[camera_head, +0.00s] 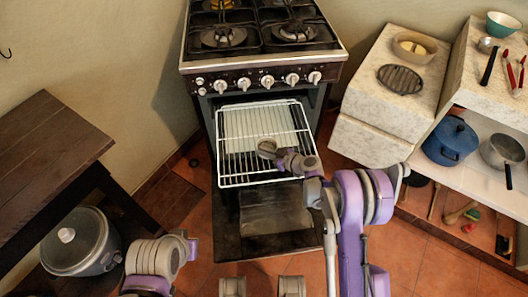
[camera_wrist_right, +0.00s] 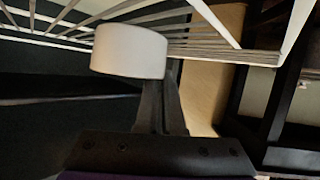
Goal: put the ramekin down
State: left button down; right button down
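The ramekin is a small round pale dish. In the head view the ramekin (camera_head: 267,147) is over the white wire oven rack (camera_head: 228,181), which is pulled out of the oven. My right gripper (camera_head: 280,155) reaches in from the right and meets it. In the right wrist view the ramekin (camera_wrist_right: 128,52) is a white cylinder at the tips of two dark fingers (camera_wrist_right: 162,95), which look close together on its wall. The rack's wires (camera_wrist_right: 215,50) run right beside it. I cannot tell whether its base touches them. My left arm shows at lower left; its fingers are not visible.
The oven door (camera_head: 268,215) hangs open below the rack. The stove top (camera_head: 262,30) is above. Most of the rack around the ramekin is clear. A marble counter (camera_head: 365,105) stands on the right, a dark wooden table (camera_head: 45,150) on the left.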

jog(key=shift+f, duration=0.1)
jog(key=c, duration=1)
grip_release()
